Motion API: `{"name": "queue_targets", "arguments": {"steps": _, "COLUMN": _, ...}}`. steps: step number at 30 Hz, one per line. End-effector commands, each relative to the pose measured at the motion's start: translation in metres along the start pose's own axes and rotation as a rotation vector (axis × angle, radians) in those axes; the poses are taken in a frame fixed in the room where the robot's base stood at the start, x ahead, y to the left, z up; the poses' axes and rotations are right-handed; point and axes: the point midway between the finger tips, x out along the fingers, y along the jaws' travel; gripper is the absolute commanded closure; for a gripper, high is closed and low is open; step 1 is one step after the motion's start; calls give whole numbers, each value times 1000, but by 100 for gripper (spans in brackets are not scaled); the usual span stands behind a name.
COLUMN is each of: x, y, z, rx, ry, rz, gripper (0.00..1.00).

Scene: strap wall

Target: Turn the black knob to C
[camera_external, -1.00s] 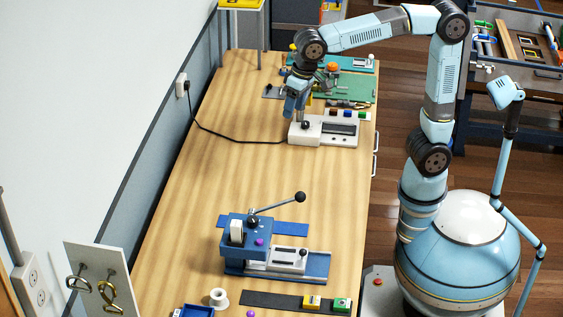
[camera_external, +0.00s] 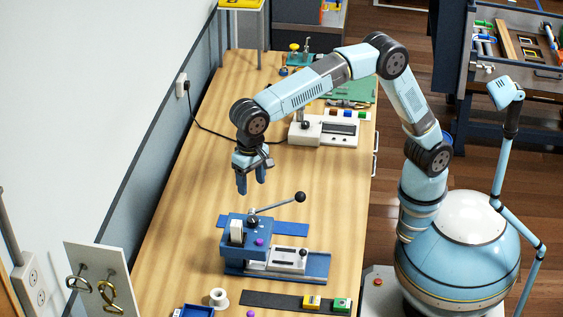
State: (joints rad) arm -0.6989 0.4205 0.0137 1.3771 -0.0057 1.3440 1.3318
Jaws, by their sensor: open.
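My gripper (camera_external: 251,186) is open and empty. It points down in the air above the far side of the blue press-like device (camera_external: 236,251). Several black knobs show. One small black knob (camera_external: 304,125) is on the white box (camera_external: 345,137) at the far end of the table. On the blue device there is a lever with a black ball end (camera_external: 300,197) and a dark hub (camera_external: 253,220). A small black knob (camera_external: 303,252) is on its white front block. No letter C can be read, and I cannot tell where any knob points.
A black cable (camera_external: 215,134) runs from the wall socket (camera_external: 182,86) to the white box. A white spool (camera_external: 219,297) and a dark strip (camera_external: 270,299) with yellow and green blocks lie at the near end. The tabletop (camera_external: 200,170) left of the devices is clear.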

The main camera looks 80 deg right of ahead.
Motion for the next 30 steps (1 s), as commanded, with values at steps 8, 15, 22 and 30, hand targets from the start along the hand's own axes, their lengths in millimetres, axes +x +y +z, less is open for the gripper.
{"name": "queue_targets", "arguments": {"steps": 8, "x": 37, "y": 1, "z": 0, "rx": 0, "ry": -1, "rz": 4, "gripper": 39}}
{"name": "queue_targets", "arguments": {"steps": 15, "x": 79, "y": 1, "z": 0, "rx": -1, "ry": -1, "rz": 3, "gripper": 39}}
{"name": "queue_targets", "arguments": {"steps": 22, "x": 115, "y": 1, "z": -1, "rx": -1, "ry": -1, "rz": 2, "gripper": 39}}
{"name": "queue_targets", "arguments": {"steps": 30, "x": 134, "y": 1, "z": -1, "rx": -1, "ry": 0, "rz": 0, "gripper": 39}}
